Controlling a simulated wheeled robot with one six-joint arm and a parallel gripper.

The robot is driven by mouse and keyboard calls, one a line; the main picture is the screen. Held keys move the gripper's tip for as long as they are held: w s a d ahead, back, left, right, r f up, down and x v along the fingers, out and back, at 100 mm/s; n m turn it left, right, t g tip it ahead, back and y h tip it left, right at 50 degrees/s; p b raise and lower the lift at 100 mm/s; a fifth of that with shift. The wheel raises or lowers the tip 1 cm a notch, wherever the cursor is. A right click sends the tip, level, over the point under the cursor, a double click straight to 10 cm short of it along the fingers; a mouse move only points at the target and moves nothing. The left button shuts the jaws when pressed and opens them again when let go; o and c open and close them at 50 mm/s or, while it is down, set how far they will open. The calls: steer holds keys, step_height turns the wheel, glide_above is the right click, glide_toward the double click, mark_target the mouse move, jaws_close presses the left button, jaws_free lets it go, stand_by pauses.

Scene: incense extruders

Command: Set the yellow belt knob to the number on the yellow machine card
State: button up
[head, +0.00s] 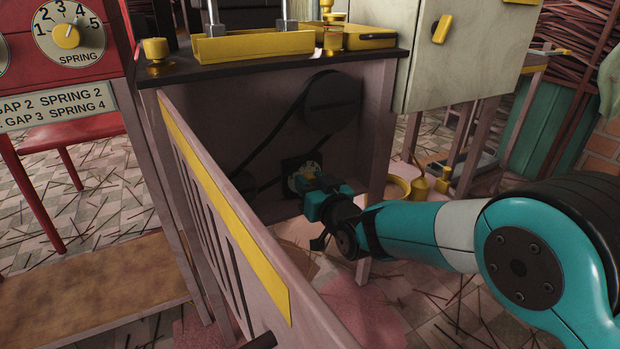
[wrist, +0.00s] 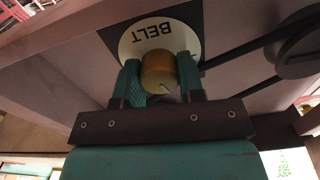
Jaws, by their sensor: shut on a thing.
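The yellow belt knob (wrist: 157,66) sits at the middle of a round pale dial (wrist: 133,47) marked BELT, which reads upside down in the wrist view. My gripper (wrist: 158,80) has a teal finger on each side of the knob and is shut on it. A small pale mark shows on the knob's near side, toward the lower right. No dial numbers are readable; the fingers cover part of the dial. In the head view, my gripper (head: 312,194) is inside the machine's lower bay, hiding most of the dial. I cannot make out a yellow machine card.
A grey-pink guard panel (head: 205,190) with a yellow stripe (head: 226,209) stands left of my arm. A black belt and pulley (head: 332,102) lie above the dial. A red machine at left has a SPRING dial (head: 69,34) and a card (head: 57,107) listing gap and spring numbers.

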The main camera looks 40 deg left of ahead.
steer(key=m+p, duration=0.1)
steer(key=m, duration=0.1)
steer(key=m+p, duration=0.1)
steer(key=m, duration=0.2)
steer(key=shift+w+d+r+m, duration=0.1)
steer(key=shift+w+m, duration=0.05)
steer(key=shift+m, duration=0.15)
steer(key=m+p, duration=0.2)
steer(key=m, duration=0.2)
steer(key=shift+m, duration=0.4)
steer(key=shift+w+m, duration=0.1)
steer(key=shift+m, duration=0.2)
steer(key=o, duration=0.9)
steer(key=shift+d, duration=0.1)
steer(key=p+v, duration=0.1)
steer(key=v, duration=1.6)
steer(key=shift+s+d, duration=0.1)
steer(key=shift+s, duration=0.1)
